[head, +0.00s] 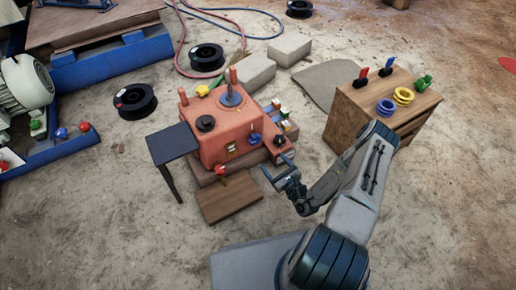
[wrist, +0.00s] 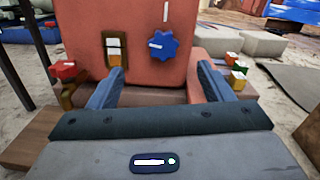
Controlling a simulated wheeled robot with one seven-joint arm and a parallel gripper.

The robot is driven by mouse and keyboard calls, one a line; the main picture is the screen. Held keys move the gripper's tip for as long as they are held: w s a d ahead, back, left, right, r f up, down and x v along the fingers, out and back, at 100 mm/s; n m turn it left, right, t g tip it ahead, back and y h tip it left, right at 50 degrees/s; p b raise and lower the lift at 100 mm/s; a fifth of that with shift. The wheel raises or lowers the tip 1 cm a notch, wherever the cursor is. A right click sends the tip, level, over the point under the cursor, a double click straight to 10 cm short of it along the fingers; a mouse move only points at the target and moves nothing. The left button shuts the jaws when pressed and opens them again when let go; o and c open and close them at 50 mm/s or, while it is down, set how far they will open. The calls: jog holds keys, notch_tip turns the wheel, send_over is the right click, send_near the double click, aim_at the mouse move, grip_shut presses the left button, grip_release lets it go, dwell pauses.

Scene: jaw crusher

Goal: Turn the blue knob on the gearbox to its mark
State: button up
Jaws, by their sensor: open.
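The orange-red gearbox (head: 223,125) stands in the middle of the head view. The blue star-shaped knob (wrist: 163,46) is on its front face in the wrist view, and small in the head view (head: 255,138). A white line on the knob lies nearly level, toward its left side. A white upright mark (wrist: 166,12) is on the face above the knob. My gripper (wrist: 160,76) is open and empty. Its fingers point at the face, one at each side, lower than the knob in the picture. I see no contact with the knob.
A red knob (wrist: 63,69) and a brass-framed plate (wrist: 114,50) are left of the blue knob. Green, yellow and red parts (wrist: 237,75) are at the right. A wooden board (head: 229,200) lies in front, and a wooden cabinet (head: 362,115) stands at the right.

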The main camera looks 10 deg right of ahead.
aim_at(256, 141)
jog(key=shift+m+h, duration=0.3)
jog(key=b+x, duration=0.1)
jog(key=x, duration=0.3)
jog(key=f+b+x, duration=0.1)
jog(key=b+x, duration=0.1)
jog(key=x, duration=0.2)
jog(key=b+x, duration=0.2)
jog(key=x, duration=0.2)
jog(key=shift+w+f, duration=0.15)
jog(key=shift+f, duration=0.1)
jog(key=shift+w+a+r, duration=0.1)
jog(key=shift+w+a, duration=0.05)
jog(key=shift+w, duration=0.45)
jog(key=c, duration=1)
